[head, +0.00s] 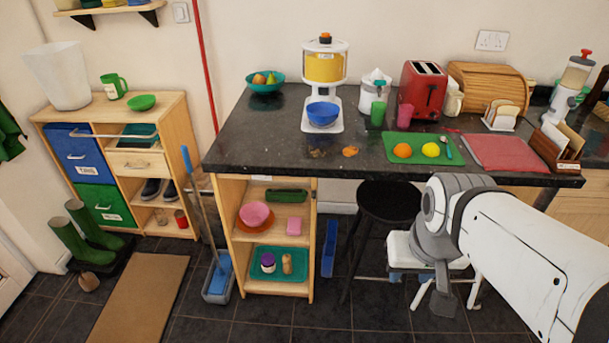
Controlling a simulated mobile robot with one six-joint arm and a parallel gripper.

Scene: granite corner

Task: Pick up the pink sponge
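A small pink block, which looks like the pink sponge (294,226), lies on the upper shelf of the open wooden unit (230,240) under the dark counter. It is right of a pink bowl (255,214) and in front of a dark green item (287,196). My arm comes in from the right edge. Its grey end, where my gripper (441,302) seems to be, hangs low in front of a white step stool, well right of the shelf and apart from the sponge. The fingers cannot be made out.
A black stool (388,203) and a blue dustpan-like item (329,248) stand right of the unit. The counter edge (380,174) overhangs the shelf. The dark floor in front is clear.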

